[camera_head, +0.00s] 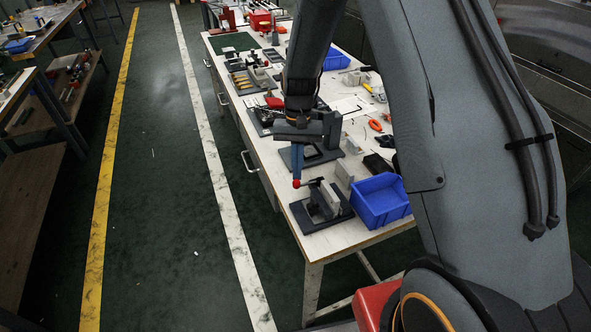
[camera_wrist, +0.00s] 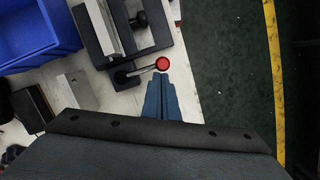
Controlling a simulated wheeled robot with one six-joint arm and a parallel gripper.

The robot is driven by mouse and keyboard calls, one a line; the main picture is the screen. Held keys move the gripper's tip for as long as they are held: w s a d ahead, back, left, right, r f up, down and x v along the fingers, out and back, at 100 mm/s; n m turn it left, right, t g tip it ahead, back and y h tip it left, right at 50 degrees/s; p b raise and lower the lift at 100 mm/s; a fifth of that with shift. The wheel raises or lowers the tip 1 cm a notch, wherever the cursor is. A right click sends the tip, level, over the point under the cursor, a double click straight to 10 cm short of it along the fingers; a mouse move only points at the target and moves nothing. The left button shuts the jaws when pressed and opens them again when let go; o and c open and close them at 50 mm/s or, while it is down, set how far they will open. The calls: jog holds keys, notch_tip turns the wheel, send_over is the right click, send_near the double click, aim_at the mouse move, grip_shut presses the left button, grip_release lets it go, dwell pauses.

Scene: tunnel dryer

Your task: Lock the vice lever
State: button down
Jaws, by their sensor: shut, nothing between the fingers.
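The vice (camera_head: 327,201) stands at the near end of the workbench, with pale jaw blocks on a dark base plate. It also shows at the top of the wrist view (camera_wrist: 103,27). Its dark lever (camera_wrist: 136,70) ends in a red ball knob (camera_wrist: 162,63) and points right in the wrist view. The knob also shows in the head view (camera_head: 296,183). My gripper (camera_head: 297,176) points down with its blue fingers shut and empty. In the wrist view the fingertips (camera_wrist: 160,76) are right beside the red knob; I cannot tell whether they touch it.
A blue bin (camera_head: 381,201) stands just right of the vice. A grey block (camera_head: 345,173) and other fixtures lie behind it. The bench's left edge (camera_head: 268,186) runs close to the vice. The green floor left of the bench is clear.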

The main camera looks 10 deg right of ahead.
jog(key=b+v, duration=0.2)
jog(key=v, duration=0.5)
jog(key=shift+r, duration=0.35)
jog(key=s+d+r+n+t, duration=0.1)
jog(key=s+d+r+t, duration=0.1)
jog(key=s, duration=0.7)
jog(key=s+d+r+n+t, duration=0.2)
jog(key=s+d, duration=0.1)
jog(key=s, duration=0.7)
jog(key=shift+s+d+r+h, duration=0.25)
jog(key=shift+d+r+h, duration=0.05)
jog(key=shift+d+h, duration=0.1)
